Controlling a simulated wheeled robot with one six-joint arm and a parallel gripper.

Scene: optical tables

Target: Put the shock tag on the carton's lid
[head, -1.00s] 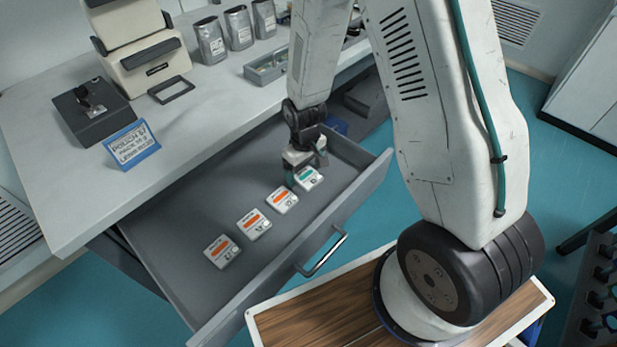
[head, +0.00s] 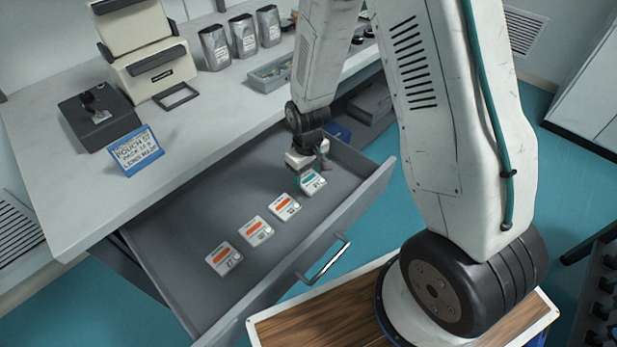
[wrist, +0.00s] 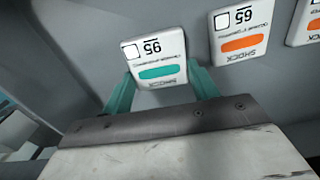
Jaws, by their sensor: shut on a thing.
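A white tag with a teal stripe (head: 312,182) is at the right end of a row of tags in the open drawer. My gripper (head: 309,174) is shut on it; the wrist view shows the teal fingers (wrist: 160,88) on either side of the tag (wrist: 157,60). Whether it is clear of the drawer floor is hard to tell. Its stripe's word is not legible. Three tags with orange stripes lie flat to its left: a near one (head: 285,207), a middle one (head: 256,231) and a far-left one (head: 223,259). The near one reads SHOCK in the wrist view (wrist: 242,32). I cannot make out the carton.
The grey drawer (head: 190,285) stands open below the worktop (head: 60,195), its front wall and handle (head: 325,258) toward me. A blue-framed sign (head: 134,150), a black device (head: 100,115), silver pouches (head: 242,36) and a sorting tray (head: 270,75) are on the worktop.

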